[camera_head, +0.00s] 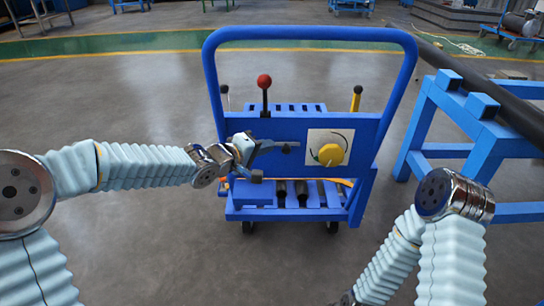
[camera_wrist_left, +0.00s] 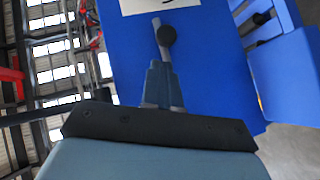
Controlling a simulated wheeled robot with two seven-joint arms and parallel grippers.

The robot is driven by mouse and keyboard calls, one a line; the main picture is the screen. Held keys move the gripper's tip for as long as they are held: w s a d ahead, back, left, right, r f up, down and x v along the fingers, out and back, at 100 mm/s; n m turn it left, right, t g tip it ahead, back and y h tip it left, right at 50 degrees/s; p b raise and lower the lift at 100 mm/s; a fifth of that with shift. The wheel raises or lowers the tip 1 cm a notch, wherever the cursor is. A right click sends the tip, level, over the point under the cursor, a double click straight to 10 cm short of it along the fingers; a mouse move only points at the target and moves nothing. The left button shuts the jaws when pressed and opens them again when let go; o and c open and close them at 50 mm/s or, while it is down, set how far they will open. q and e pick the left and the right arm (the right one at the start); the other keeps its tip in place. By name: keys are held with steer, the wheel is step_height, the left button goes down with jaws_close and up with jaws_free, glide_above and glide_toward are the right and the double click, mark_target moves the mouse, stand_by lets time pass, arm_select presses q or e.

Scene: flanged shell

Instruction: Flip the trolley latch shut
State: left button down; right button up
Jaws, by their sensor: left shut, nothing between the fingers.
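The blue trolley (camera_head: 300,35) stands ahead of me, with its upright front panel facing me. A small grey bar with a dark round knob, which looks like the latch (camera_head: 291,145), lies about level on the panel. The latch (camera_wrist_left: 166,36) also shows in the left wrist view, just beyond my fingertips. My left gripper (camera_head: 272,146) reaches in from the left and is shut and empty. Its fingers (camera_wrist_left: 162,82) point along the panel at the knob; whether they touch it I cannot tell. My right gripper is out of view; only that arm shows at the lower right.
A white plate with a yellow knob (camera_head: 330,155) sits right of the latch. A red-ball lever (camera_head: 264,82) and a yellow handle (camera_head: 356,98) rise behind the panel. A blue stand (camera_head: 425,120) bearing a dark pipe (camera_head: 510,103) is at the right. Floor in front is clear.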

mark_target(286, 149)
arm_select(q)
steer(key=shift+d+f, duration=0.2)
steer(key=shift+d, duration=0.3)
steer(key=shift+d+f, duration=0.2)
steer(key=shift+d, duration=0.25)
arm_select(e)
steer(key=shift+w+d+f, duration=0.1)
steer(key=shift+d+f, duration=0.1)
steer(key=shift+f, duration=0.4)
arm_select(q)
steer(key=d+b, duration=0.3)
steer(key=shift+f, duration=0.25)
steer(key=shift+d+r, duration=0.25)
steer(key=shift+d, duration=0.05)
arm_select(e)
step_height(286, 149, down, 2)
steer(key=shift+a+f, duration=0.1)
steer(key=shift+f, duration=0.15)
arm_select(q)
steer(key=shift+s, duration=0.1)
